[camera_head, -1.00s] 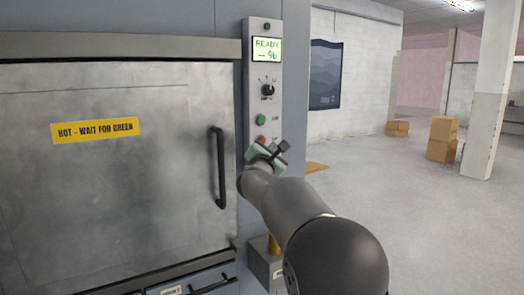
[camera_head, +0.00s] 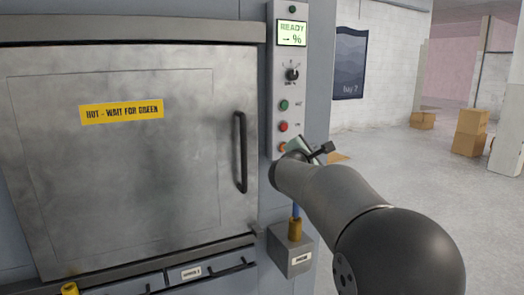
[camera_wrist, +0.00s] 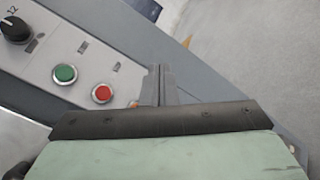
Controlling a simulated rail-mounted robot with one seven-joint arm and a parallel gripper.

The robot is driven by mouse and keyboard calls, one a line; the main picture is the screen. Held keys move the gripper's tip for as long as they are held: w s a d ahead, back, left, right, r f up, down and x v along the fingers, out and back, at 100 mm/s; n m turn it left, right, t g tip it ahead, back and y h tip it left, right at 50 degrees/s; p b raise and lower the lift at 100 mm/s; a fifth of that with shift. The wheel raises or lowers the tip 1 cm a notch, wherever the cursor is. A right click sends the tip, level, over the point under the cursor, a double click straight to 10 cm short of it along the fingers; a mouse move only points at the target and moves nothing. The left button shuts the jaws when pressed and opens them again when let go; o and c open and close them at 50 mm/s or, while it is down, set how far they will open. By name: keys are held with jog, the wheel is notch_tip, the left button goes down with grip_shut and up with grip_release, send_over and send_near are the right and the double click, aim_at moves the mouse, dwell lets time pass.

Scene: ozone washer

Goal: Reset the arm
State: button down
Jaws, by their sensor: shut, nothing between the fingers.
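My gripper (camera_head: 322,152) is in front of the lower part of the washer's control panel (camera_head: 285,65), at the end of my outstretched arm. In the wrist view my gripper's fingers (camera_wrist: 159,85) are together with nothing between them. The green button (camera_wrist: 65,74) and red button (camera_wrist: 102,93) lie to the left of the fingers there, apart from them. A black dial (camera_wrist: 15,29) shows farther up the panel. In the head view an orange spot (camera_head: 282,147) on the panel is partly hidden by my gripper.
The washer's closed metal door (camera_head: 110,150) has a black vertical handle (camera_head: 240,152). The display (camera_head: 292,33) reads READY. A grey box (camera_head: 290,258) with a brass fitting (camera_head: 295,229) sits below my arm. Cardboard boxes (camera_head: 469,132) stand on the open floor at the right.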

jog(key=s+d+f+m+g+y, duration=0.1)
jog(key=s+d+f+m+g, duration=0.3)
jog(key=s+f, duration=0.5)
jog(key=s+d+f+m+g, duration=0.2)
jog(key=s+f+m+g, duration=0.4)
jog(key=s, duration=0.5)
jog(key=s+a+f+m+g+y, duration=0.1)
jog(key=s+a+f+m+y, duration=0.1)
jog(key=s+f, duration=0.3)
jog(key=s+a+f+m+g+y, duration=0.2)
jog(key=s+a+f+m+y, duration=0.1)
jog(key=s, duration=0.9)
jog(key=s+a+f+m+g+y, duration=0.2)
jog(key=s+a+f+m+y, duration=0.1)
jog(key=s+a+f+m, duration=0.2)
jog(key=s+f, duration=0.2)
jog(key=s, duration=0.1)
jog(key=shift+s+a, duration=0.2)
jog(key=shift+s, duration=0.1)
